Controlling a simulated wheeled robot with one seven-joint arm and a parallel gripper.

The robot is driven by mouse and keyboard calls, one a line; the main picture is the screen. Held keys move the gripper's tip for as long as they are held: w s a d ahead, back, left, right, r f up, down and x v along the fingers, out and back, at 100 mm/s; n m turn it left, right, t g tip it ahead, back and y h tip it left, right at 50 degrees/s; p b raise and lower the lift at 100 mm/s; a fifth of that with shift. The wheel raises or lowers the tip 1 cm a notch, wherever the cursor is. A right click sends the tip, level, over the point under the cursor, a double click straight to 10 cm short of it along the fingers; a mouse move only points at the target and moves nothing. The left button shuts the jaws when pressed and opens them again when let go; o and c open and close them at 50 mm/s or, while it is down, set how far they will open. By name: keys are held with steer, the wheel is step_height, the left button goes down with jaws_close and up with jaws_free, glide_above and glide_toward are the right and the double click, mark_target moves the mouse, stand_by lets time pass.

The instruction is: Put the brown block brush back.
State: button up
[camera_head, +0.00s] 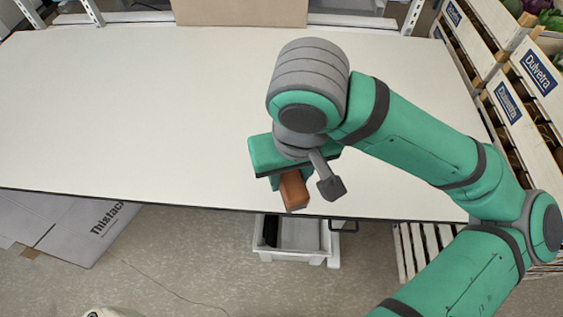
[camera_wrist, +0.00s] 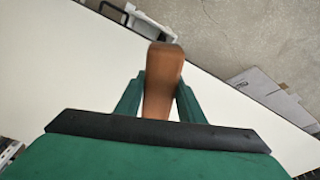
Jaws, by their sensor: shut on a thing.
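The brown block brush (camera_head: 293,190) is at the front edge of the white table in the head view, below my gripper (camera_head: 281,182). In the wrist view my gripper (camera_wrist: 160,100) is shut on the brush (camera_wrist: 163,80), with one green finger on each side of it. The brush's brown end sticks out past the fingers towards the table edge. Its bristles are not visible, and I cannot tell how high above the table it is.
The white table (camera_head: 130,100) is otherwise bare. A grey-white bin (camera_head: 300,235) with a dark thing inside stands below the front edge. Flat cardboard (camera_head: 80,225) lies on the floor at left. Slatted crates (camera_head: 515,95) of vegetables line the right side.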

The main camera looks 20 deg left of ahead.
steer(key=shift+s+a, duration=0.3)
steer(key=shift+s, duration=0.15)
steer(key=shift+w+a+f, duration=0.1)
steer(key=shift+w+a, duration=0.1)
steer(key=w+a+f, duration=0.1)
steer(key=w+f, duration=0.1)
steer(key=w, duration=0.1)
steer(key=w+a+f, duration=0.1)
steer(key=w+f, duration=0.2)
steer(key=w, duration=0.1)
steer(key=w+a+f, duration=0.2)
steer(key=w+f, duration=0.1)
steer(key=w, duration=0.1)
steer(key=shift+w+a+f, duration=0.1)
steer(key=shift+w+f, duration=0.05)
steer(key=shift+w, duration=0.05)
steer(key=shift+w+a+f, duration=0.15)
steer(key=shift+w+f, duration=0.2)
steer(key=shift+f, duration=0.1)
steer(key=shift+w+f, duration=0.2)
steer(key=shift+f, duration=1.5)
steer(key=shift+f, duration=0.15)
steer(key=o, duration=1)
